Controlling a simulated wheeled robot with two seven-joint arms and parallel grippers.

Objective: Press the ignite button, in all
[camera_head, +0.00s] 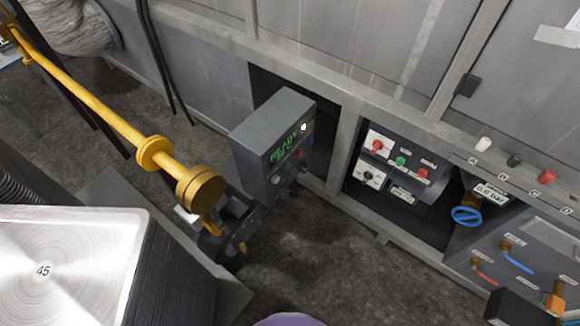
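A grey control box (262,142) stands near the middle. Its slanted face has a green display that reads READY (285,146), a lit white round spot (303,127) and several small knobs or buttons below. To its right, a recessed panel (397,160) carries a red button (377,146), a green button (400,161) and another red button (422,173). The labels are too small to read, so I cannot tell which button is ignite. I cannot make out either gripper in this view.
A yellow pipe (95,108) ends in a brass disc (200,187) left of the box, above a dark fixture (232,228). A metal block marked 45 (75,262) fills the lower left. A blue valve wheel (467,216) is at right. Floor (310,270) is open at centre.

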